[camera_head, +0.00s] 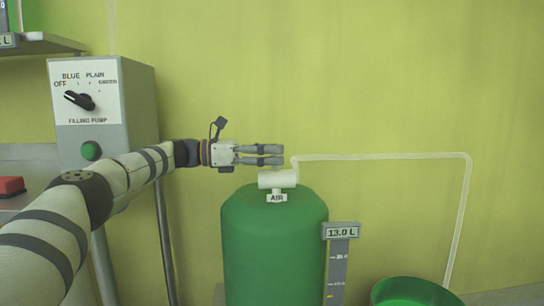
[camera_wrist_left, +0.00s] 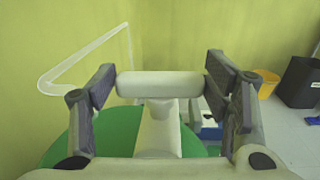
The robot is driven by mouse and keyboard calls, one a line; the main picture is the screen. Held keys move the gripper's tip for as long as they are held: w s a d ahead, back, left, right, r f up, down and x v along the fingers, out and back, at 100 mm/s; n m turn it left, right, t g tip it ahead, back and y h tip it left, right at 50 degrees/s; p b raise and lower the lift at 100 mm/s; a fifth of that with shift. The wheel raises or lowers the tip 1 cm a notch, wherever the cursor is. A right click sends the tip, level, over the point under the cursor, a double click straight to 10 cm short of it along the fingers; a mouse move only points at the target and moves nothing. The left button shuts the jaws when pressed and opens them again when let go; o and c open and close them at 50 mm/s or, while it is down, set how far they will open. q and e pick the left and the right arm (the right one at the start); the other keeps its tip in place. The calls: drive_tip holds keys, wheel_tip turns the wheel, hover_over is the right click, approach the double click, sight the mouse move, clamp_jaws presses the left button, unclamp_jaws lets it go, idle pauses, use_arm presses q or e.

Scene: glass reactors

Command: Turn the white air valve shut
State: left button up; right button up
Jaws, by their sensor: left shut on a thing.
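The white air valve (camera_head: 277,179) sits on top of the green vessel (camera_head: 272,245), above a small AIR label (camera_head: 277,198). My left gripper (camera_head: 278,155) reaches in from the left, its fingers level just above the valve body. In the left wrist view the valve's white bar-shaped handle (camera_wrist_left: 160,84) lies crosswise between the two dark fingers. My left gripper (camera_wrist_left: 160,90) is shut on this handle, with a finger at each end. The valve's white stem runs down from the handle over the green vessel top (camera_wrist_left: 75,140). My right gripper is not in view.
A clear tube (camera_head: 390,156) runs right from the valve and down to a green bowl (camera_head: 412,292). A 13.0 L level gauge (camera_head: 340,232) stands right of the vessel. The filling pump box (camera_head: 100,110) stands left, behind my arm. The wall area above is clear.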

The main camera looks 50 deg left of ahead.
use_arm(q)
drive_tip(key=shift+a+f+m+g+h+b, duration=0.15)
drive_tip(key=shift+f+m+g+h+b, duration=0.15)
drive_tip(key=shift+g+b, duration=0.1)
drive_tip(key=shift+r, duration=0.1)
drive_tip(key=o, duration=1.2)
drive_tip(key=shift+c, duration=0.2)
drive_tip(key=shift+r, duration=0.1)
drive_tip(key=shift+h, duration=0.3)
